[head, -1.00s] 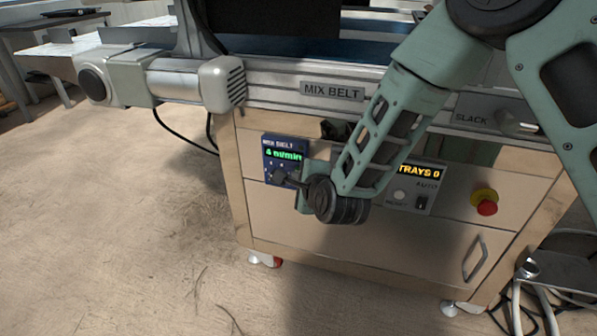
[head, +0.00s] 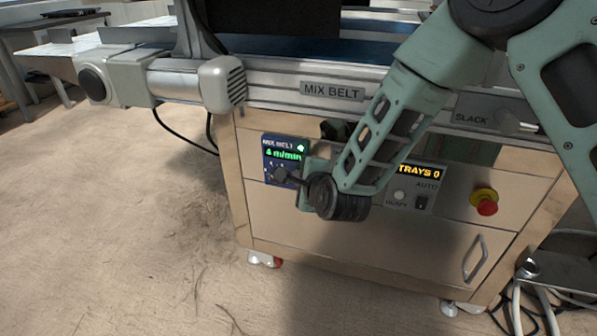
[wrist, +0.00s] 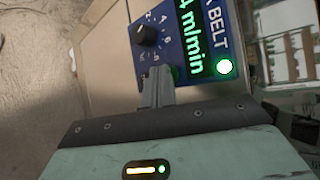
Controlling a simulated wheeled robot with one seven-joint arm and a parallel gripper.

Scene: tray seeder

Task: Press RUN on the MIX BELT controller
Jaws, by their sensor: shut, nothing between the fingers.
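The MIX BELT controller (head: 268,163) is a small blue panel on the front of the wooden cabinet. Its green display (head: 284,155) reads 4 m/min, and a green lamp (wrist: 224,67) is lit in its corner. A black knob (wrist: 147,35) with a number scale sits beside the display in the wrist view. My gripper (head: 291,179) is shut and empty, its fingertips at the panel's lower part. In the wrist view my fingertips (wrist: 160,82) overlap the panel edge near a dark green spot. The RUN button cannot be made out; contact is unclear.
A second panel (head: 420,188) reading TRAYS 0 is right of my wrist. A red stop button (head: 487,207) is farther right. The conveyor rail (head: 280,95) runs above, and a drawer handle (head: 474,257) is below. Open floor lies left.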

